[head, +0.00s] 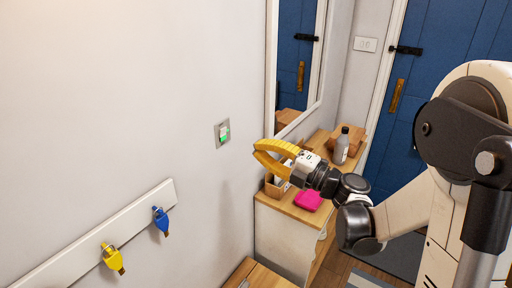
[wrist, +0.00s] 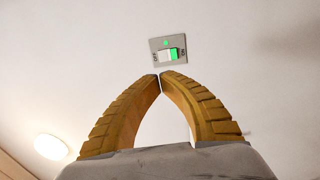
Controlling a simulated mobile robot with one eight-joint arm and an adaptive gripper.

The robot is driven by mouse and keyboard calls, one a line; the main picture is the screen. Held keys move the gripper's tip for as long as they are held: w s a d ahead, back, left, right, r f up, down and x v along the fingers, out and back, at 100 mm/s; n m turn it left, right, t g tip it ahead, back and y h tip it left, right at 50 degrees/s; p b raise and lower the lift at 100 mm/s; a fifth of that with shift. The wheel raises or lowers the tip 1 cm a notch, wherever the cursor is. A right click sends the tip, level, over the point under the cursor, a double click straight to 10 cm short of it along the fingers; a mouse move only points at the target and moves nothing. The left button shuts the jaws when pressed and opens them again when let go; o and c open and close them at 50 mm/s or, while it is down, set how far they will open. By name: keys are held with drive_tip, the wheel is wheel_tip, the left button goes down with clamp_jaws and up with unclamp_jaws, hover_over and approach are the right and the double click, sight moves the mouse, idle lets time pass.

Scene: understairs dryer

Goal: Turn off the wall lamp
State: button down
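A wall switch (head: 222,133) in a grey plate with a white and green rocker is on the white wall in the head view, left of my gripper (head: 258,149). A glowing lamp (wrist: 50,147) shows at the lower left of the wrist view and is lit. My yellow fingers are curved together with their tips meeting, and hold nothing. The tips appear apart from the switch.
A white key rack (head: 60,243) with a yellow key (head: 113,259) and a blue key (head: 161,221) is lower left. A wooden-topped cabinet (head: 290,205) below my gripper holds a grey bottle (head: 342,146) and a pink item (head: 308,200). A mirror (head: 297,60) hangs behind.

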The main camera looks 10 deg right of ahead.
sight(222, 130)
drive_tip(key=b+x, duration=0.1)
drive_tip(key=x, duration=0.9)
drive_tip(key=shift+f+b, duration=0.15)
drive_tip(key=shift+b, duration=0.2)
drive_tip(key=shift+w+a, duration=0.5)
drive_tip(key=shift+w+a, duration=0.1)
drive_tip(key=shift+w+a+r, duration=0.2)
drive_tip(key=shift+a+r, duration=0.05)
drive_tip(key=shift+r, duration=0.05)
drive_tip(key=shift+d, duration=0.1)
drive_tip(key=shift+s, duration=0.1)
